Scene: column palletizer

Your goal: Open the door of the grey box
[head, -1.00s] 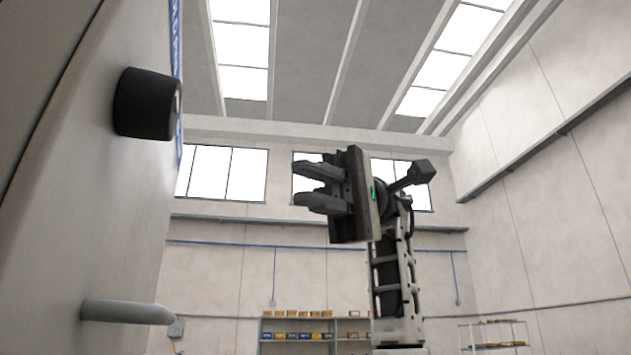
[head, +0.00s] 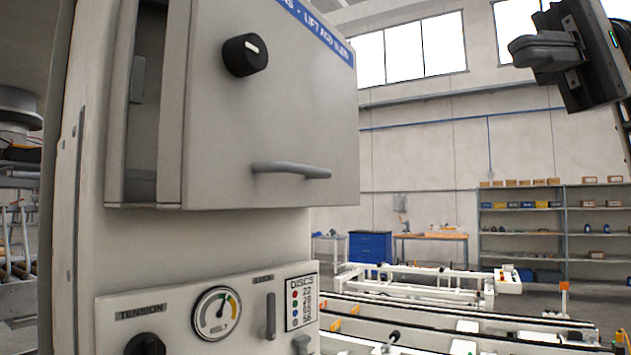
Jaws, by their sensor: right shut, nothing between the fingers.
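The grey box (head: 222,150) is mounted on a pale machine column at the left. Its door (head: 310,110) faces right, with a black round knob (head: 245,55) near the top and a grey bar handle (head: 291,170) lower down. A dark recess shows at the box's left side; I cannot tell whether it is a door gap. My right gripper (head: 516,50) is at the upper right, well apart from the handle, shut and empty, fingers pointing left. My left gripper is not in view.
Below the box is a control panel (head: 180,312) with a gauge (head: 216,313), a tension knob (head: 146,345) and a small lever (head: 270,316). White conveyor frames (head: 420,280) run at the lower right. Shelves (head: 560,222) and a blue cabinet (head: 370,247) stand far back.

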